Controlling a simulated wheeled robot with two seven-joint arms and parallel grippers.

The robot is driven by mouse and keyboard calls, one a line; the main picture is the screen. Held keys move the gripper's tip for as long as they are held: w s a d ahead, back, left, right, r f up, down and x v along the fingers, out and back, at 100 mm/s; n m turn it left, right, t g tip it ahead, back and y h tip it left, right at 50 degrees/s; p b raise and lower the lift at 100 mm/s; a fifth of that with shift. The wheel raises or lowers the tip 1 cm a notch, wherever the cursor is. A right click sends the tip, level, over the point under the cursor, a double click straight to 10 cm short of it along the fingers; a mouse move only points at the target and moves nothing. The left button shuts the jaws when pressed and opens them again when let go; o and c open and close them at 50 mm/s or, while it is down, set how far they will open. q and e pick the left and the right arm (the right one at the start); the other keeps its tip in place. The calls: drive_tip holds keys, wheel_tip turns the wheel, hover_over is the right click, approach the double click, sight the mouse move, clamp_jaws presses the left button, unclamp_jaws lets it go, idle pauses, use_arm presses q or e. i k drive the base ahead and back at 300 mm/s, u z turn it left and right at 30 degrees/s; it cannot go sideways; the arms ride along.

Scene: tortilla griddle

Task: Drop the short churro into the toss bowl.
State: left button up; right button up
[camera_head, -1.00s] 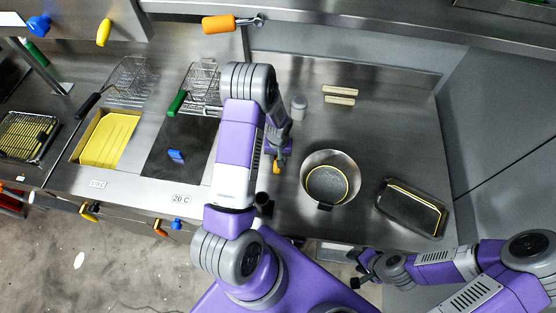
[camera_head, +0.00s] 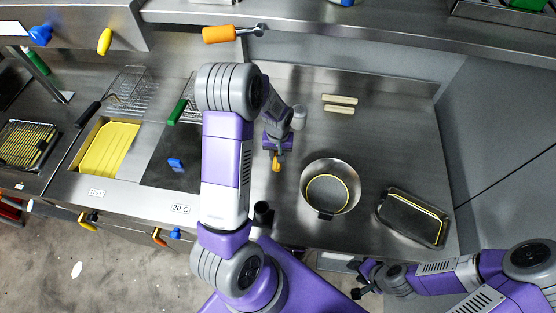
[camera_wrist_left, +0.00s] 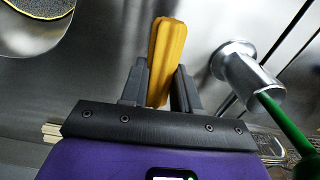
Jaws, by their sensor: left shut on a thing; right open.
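The short churro (camera_head: 276,164) is a golden ridged stick. My left gripper (camera_head: 277,151) is shut on it, above the steel counter just left of the bowl. In the left wrist view the churro (camera_wrist_left: 165,62) stands out between the two fingers. The toss bowl (camera_head: 338,165) is a round steel bowl on the counter. A dark round piece with a yellow rim (camera_head: 326,190) lies inside it. The bowl's edge also shows at the top left of the left wrist view (camera_wrist_left: 30,42). My right gripper (camera_head: 364,279) is open and empty by the counter's front edge.
A grey metal cylinder (camera_head: 299,118) stands behind the bowl, close to my left wrist. Two pale sticks (camera_head: 340,104) lie farther back. A dark rectangular tray (camera_head: 408,221) sits right of the bowl. The fryer with a yellow basin (camera_head: 107,148) is at the left.

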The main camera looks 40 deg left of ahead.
sight(322, 192)
drive_tip(key=k, duration=1)
